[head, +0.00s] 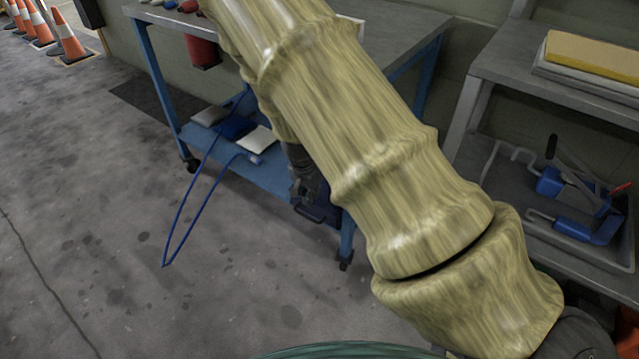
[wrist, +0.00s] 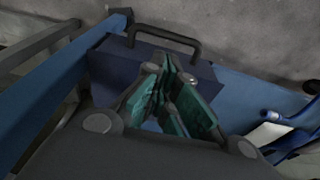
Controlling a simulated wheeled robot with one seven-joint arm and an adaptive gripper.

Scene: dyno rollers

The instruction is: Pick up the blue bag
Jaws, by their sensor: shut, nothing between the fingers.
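The blue bag (wrist: 108,64) is a dark blue, box-like case in the wrist view, with a black arched handle (wrist: 165,33) on its far side. My gripper (wrist: 172,78), with green finger pads, is shut and empty. It shows in front of the bag's body, short of the handle in the picture; I cannot tell whether it touches the bag. In the head view my gripper (head: 304,192) is at the right end of the blue lower shelf. A small dark blue piece beside it, perhaps the bag, shows there; my arm hides the rest.
A workbench (head: 400,42) with blue legs stands over the lower shelf (head: 268,176). Pale and blue items and a long blue frame (head: 180,225) are at the shelf's left. A grey rack (head: 500,62) stands at right. The floor in front is clear.

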